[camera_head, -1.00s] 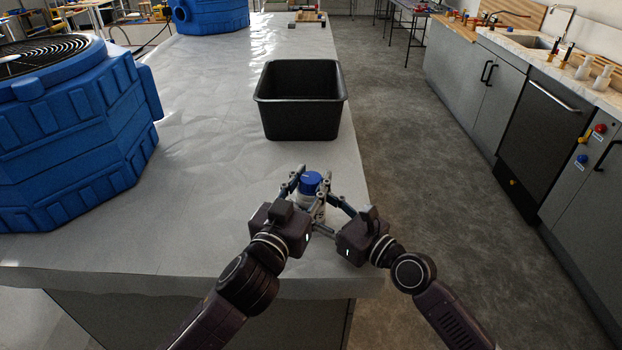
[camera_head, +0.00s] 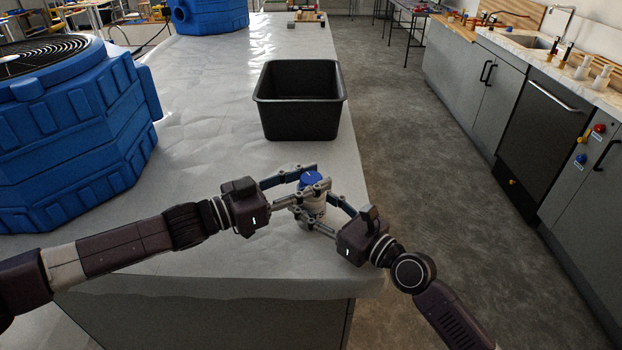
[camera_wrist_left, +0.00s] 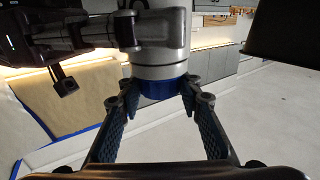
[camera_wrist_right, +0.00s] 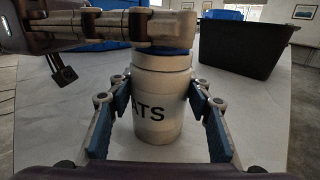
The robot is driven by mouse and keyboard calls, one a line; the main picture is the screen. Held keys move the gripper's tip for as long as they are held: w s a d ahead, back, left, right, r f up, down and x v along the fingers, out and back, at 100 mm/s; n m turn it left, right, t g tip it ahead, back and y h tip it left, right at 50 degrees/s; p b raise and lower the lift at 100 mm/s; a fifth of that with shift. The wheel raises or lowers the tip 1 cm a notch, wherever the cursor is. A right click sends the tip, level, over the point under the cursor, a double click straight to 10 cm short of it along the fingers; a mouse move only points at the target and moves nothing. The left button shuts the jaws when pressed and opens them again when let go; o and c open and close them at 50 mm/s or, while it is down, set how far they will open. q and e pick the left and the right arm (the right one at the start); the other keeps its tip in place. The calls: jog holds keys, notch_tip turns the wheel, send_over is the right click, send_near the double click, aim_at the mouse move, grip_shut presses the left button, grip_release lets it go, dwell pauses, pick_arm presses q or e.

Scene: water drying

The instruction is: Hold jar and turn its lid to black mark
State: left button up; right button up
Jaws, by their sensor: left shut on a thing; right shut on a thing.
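A white jar (camera_wrist_right: 155,92) stands upright near the table's front right corner. Dark letters "ATS" show on its side in the right wrist view. Its blue lid (camera_head: 310,180) is on top. My left gripper (camera_head: 317,177) comes in level from the left and is shut on the lid, one finger on each side; the lid also shows between its fingers in the left wrist view (camera_wrist_left: 161,88). My right gripper (camera_wrist_right: 160,88) is shut around the jar's body, below the left fingers. I cannot make out a black mark; the fingers hide much of the jar and lid.
A black open bin (camera_head: 300,118) stands on the grey-white table (camera_head: 200,140) behind the jar. A big blue ribbed unit (camera_head: 70,140) fills the table's left. The table's right edge is close to the jar. The table between bin and blue unit is clear.

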pick_arm(q)
jog(key=m+g+h, duration=0.1)
jog(key=g, duration=0.1)
jog(key=m+g, duration=0.2)
jog(key=shift+w+r+h, duration=0.1)
jog(key=shift+w+h, duration=0.05)
jog(key=shift+h, duration=0.25)
pick_arm(e)
jog(key=shift+s+a, duration=0.2)
jog(key=shift+a, duration=0.1)
pick_arm(q)
jog(key=shift+m+g+h, duration=0.3)
jog(key=shift+m+g, duration=1)
jog(key=shift+g, duration=1)
jog(key=shift+a, duration=0.1)
jog(key=o, duration=1.2)
pick_arm(e)
jog(key=shift+d, duration=0.1)
pick_arm(q)
jog(key=shift+s+a, duration=0.1)
jog(key=shift+s, duration=0.1)
pick_arm(e)
jog(key=shift+w, duration=0.1)
